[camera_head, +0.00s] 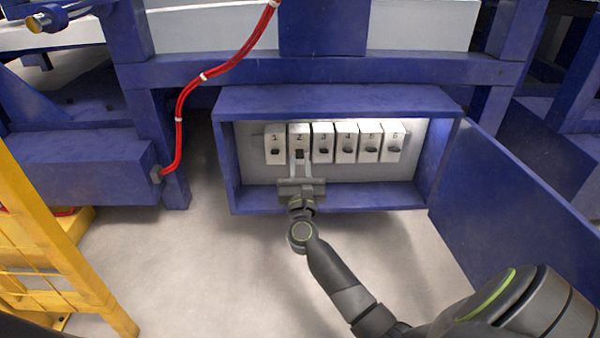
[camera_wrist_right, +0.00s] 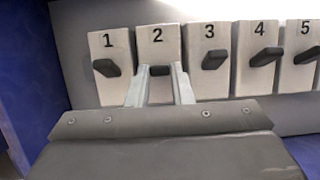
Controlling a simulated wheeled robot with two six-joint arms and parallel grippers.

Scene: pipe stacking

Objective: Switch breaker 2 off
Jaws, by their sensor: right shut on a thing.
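Breaker 2 (camera_head: 299,130) is a white block with a dark lever, second from the left in a row inside the open blue box. It also shows in the right wrist view (camera_wrist_right: 158,38). My right gripper (camera_head: 299,156) reaches into the box from below. In the right wrist view its two pale fingers stand on either side of breaker 2's lever (camera_wrist_right: 159,71) and are shut on it. That lever shows as a short dark block between the fingertips; its on or off position is hard to tell. My left gripper is not in view.
Breaker 1 (camera_wrist_right: 108,55) and breaker 3 (camera_wrist_right: 212,58) stand close on either side, and several more continue right. The blue box (camera_head: 330,102) has its door (camera_head: 510,200) swung open to the right. A red cable (camera_head: 182,110) hangs left of the box.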

